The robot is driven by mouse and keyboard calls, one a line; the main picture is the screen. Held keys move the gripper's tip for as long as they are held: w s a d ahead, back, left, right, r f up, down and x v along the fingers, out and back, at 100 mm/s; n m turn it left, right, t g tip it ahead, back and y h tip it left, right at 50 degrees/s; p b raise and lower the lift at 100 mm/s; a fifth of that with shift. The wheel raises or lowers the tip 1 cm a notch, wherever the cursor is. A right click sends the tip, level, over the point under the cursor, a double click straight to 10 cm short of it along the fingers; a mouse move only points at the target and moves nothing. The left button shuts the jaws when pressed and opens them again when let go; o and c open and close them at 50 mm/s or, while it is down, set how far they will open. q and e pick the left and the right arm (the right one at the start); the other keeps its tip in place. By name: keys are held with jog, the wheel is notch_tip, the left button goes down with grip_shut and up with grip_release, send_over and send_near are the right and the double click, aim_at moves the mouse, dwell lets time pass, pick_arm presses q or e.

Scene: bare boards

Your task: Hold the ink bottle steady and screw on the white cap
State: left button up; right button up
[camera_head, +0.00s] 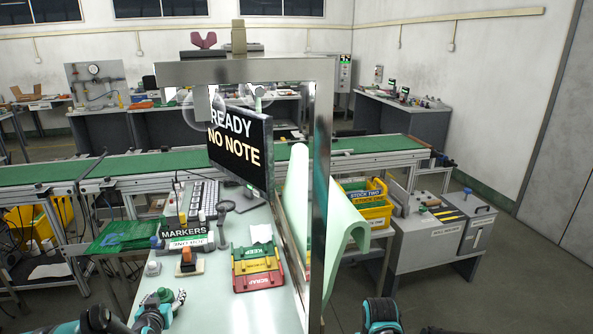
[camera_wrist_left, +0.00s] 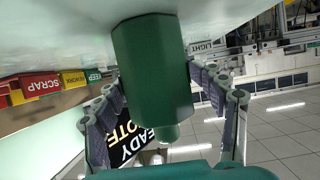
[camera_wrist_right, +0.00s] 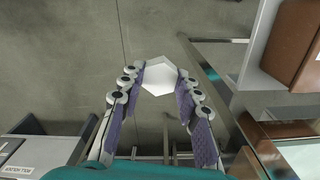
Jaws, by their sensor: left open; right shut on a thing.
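The green ink bottle (camera_wrist_left: 155,70) stands on the pale bench top, which shows at the top of the left wrist view, seen upside down. Its narrow neck (camera_wrist_left: 168,133) is bare. The bottle also shows in the head view (camera_head: 165,295) at the near edge of the bench. My left gripper (camera_wrist_left: 165,85) is open, with its fingers on either side of the bottle; I cannot tell if they touch it. My right gripper (camera_wrist_right: 160,85) is shut on the white six-sided cap (camera_wrist_right: 158,74), held over the floor in the right wrist view.
Red, yellow and green trays (camera_head: 258,266) and a marker holder (camera_head: 186,237) stand farther back on the bench. A metal frame post (camera_head: 319,190) rises at the bench's right side, near a rolled green sheet (camera_head: 340,215). The bench front middle is clear.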

pick_arm(q)
jog(key=v, duration=1)
jog(key=shift+s+d+r, duration=0.1)
jog(key=shift+s, duration=0.15)
jog(key=shift+d+r, duration=0.15)
jog(key=shift+d, duration=0.25)
jog(key=s+d+r+m+g+h, duration=0.25)
jog(key=s+d, duration=0.25)
jog(key=d, duration=0.6)
jog(key=s+d+g, duration=0.2)
jog(key=s+d, duration=0.2)
jog(key=s, duration=0.3)
jog(key=s+d+g, duration=0.1)
jog(key=s+d, duration=0.3)
jog(key=s, duration=0.4)
jog(key=shift+f+g, duration=0.2)
jog(key=shift+g, duration=0.15)
